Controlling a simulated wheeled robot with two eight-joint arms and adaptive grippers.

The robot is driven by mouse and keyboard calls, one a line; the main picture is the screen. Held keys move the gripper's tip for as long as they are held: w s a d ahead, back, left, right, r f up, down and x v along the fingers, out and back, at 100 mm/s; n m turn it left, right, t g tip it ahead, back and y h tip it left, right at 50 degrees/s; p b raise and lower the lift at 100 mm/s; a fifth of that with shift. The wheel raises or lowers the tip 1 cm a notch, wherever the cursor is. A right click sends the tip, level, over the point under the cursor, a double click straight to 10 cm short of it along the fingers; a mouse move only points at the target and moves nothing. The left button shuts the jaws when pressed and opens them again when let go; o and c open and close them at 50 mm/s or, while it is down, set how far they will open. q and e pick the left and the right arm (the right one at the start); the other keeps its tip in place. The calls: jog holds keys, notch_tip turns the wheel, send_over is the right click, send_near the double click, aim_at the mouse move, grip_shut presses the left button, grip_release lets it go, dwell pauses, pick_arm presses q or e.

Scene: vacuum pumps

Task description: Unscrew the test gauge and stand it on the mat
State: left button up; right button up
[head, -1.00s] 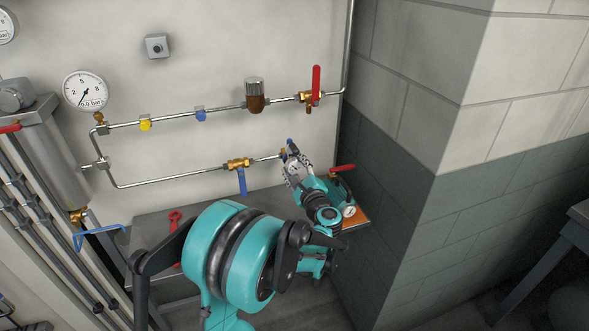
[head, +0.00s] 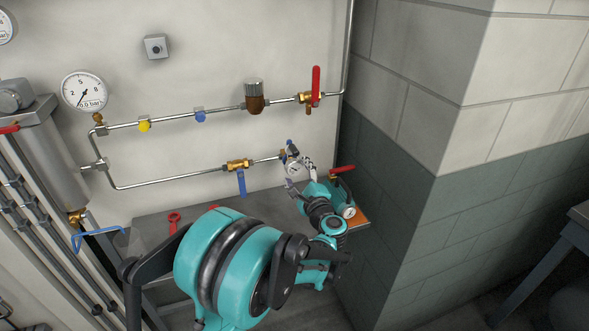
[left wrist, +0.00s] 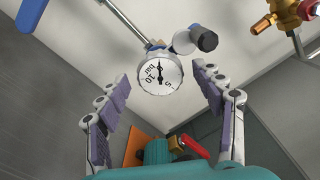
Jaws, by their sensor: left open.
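The test gauge (head: 294,168), a small round white dial, hangs from the fitting at the right end of the lower pipe. In the left wrist view the gauge (left wrist: 161,74) faces me, with its dial reading turned over. My left gripper (head: 300,178) is open just below it. In the left wrist view my left gripper (left wrist: 161,80) has one finger on each side of the gauge, with visible gaps. The orange mat (head: 360,216) lies on the bench's right end, partly hidden by my arm; it also shows in the left wrist view (left wrist: 132,146). My right gripper is out of view.
A red-handled valve (head: 342,169) stands close right of my gripper. A blue-handled brass valve (head: 239,166) sits on the lower pipe. A red tool (head: 174,222) lies on the grey bench (head: 150,228). A block wall (head: 390,190) bounds the right.

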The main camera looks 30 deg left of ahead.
pick_arm(q)
jog(key=shift+v, duration=1.05)
jog(key=shift+w, duration=0.1)
jog(key=shift+c, duration=0.7)
jog(key=m+p, duration=0.1)
jog(key=m, duration=0.5)
jog(key=shift+r, duration=0.1)
jog(key=m, duration=0.4)
jog(key=shift+m+p, duration=0.4)
jog(key=m, duration=0.3)
jog(key=shift+m, duration=0.3)
jog(key=shift+a, duration=0.1)
jog(key=shift+p+x, duration=0.4)
jog(key=shift+x, duration=1.7)
